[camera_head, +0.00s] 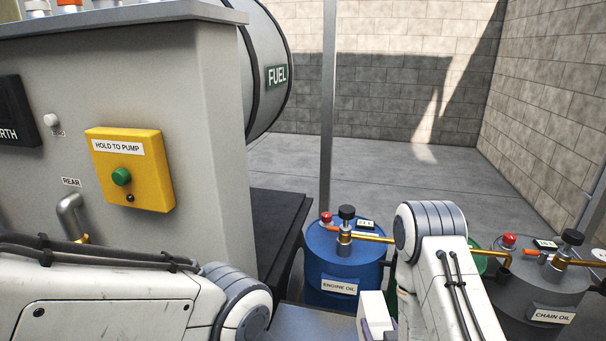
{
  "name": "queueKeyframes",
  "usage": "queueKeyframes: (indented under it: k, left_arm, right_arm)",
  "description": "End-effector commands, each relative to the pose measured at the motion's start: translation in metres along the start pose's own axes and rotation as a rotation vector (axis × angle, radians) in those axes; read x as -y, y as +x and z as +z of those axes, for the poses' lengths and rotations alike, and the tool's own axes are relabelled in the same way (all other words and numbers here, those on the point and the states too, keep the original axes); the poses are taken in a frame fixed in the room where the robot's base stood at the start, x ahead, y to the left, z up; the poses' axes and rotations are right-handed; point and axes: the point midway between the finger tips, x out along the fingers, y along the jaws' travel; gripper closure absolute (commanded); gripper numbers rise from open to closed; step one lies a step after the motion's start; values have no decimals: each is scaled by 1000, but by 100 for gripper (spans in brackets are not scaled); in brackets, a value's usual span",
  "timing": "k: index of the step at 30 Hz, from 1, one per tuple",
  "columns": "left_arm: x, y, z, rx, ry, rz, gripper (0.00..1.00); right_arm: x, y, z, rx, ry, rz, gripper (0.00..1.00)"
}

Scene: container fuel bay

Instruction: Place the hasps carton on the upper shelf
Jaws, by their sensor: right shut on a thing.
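My right arm comes up from the bottom, right of centre. Beside it, at the bottom edge, a white box with a purple edge (372,313) shows in part; I take it for the hasps carton, though no lettering on it can be read. My right gripper is shut on it, with the fingers mostly hidden or cut off by the frame. My left arm crosses the lower left, and its gripper is out of view. No upper shelf can be made out.
A grey cabinet (215,130) with a yellow pump box (132,170) fills the left, a fuel tank (268,90) behind it. A blue engine oil drum (340,268) and a grey chain oil drum (540,290) flank my right arm. A post (328,110) stands behind; the floor beyond is clear.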

Motion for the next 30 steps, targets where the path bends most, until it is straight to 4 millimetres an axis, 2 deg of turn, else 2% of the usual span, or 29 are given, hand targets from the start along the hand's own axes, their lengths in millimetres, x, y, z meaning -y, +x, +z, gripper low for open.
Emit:
queueKeyframes:
  k: [1, 8, 18, 24, 30]
  left_arm:
    - [-1, -12, -1, 0, 0, 0, 100]
    - [-3, -47, -3, 0, 0, 0, 100]
    - [-9, -122, -7, 0, 0, 0, 100]
    - [-10, -144, -8, 0, 0, 0, 100]
    - [-11, -148, -8, 0, 0, 0, 100]
  right_arm:
    - [0, -4, -12, -5, 0, 0, 100]
    - [0, -18, -45, -5, 1, 1, 100]
    - [-1, -46, -114, -5, 1, 2, 100]
    - [-1, -55, -135, -5, 1, 2, 100]
    - [-1, -57, -139, -8, 1, 2, 100]
